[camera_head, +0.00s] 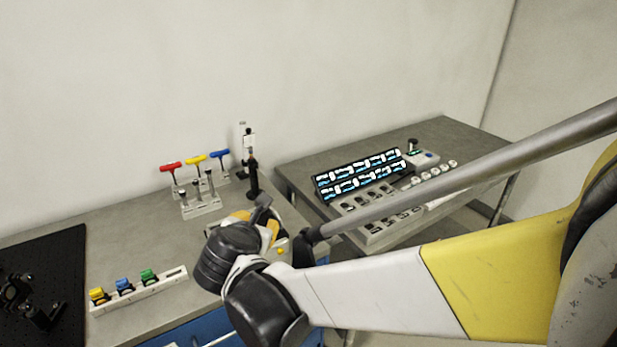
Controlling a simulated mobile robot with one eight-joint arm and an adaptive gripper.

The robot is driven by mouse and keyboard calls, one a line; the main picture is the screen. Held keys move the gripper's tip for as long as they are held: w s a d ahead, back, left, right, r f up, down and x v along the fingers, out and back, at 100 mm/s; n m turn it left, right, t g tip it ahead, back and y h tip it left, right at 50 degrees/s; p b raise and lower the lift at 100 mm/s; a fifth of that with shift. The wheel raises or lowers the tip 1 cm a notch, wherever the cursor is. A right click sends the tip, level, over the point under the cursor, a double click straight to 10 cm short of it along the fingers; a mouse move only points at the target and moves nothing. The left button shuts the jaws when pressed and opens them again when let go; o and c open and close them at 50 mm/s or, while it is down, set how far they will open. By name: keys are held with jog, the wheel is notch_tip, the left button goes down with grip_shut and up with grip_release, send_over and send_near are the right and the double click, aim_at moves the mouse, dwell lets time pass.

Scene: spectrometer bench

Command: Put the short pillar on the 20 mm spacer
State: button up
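Several grey metal posts of different heights (197,191) stand in a light rack (203,210) on the left bench. I cannot tell for sure which of them is the short pillar. I cannot make out the 20 mm spacer at this size. My gripper (264,207) is to the right of the rack, over the bench's right part, mostly hidden behind my own black wrist. Its fingers do not show clearly enough to tell whether they are open or hold anything.
Red, yellow and blue T-handle keys (196,160) stand behind the rack, beside a tall black post (252,175). A white rail (140,292) holds coloured-top pieces near a black breadboard (60,255). The right table (345,165) carries trays. Bare bench lies left of the rack.

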jog(key=s+d+r+m+g+h, duration=0.1)
jog(key=s+d+m+g, duration=0.15)
jog(key=d+m, duration=0.85)
jog(key=s+d+f+m+g+y, duration=0.1)
jog(key=s+d+m+g, duration=0.1)
jog(key=s+d+m, duration=1.5)
jog(key=m, duration=0.4)
jog(key=shift+f, duration=0.15)
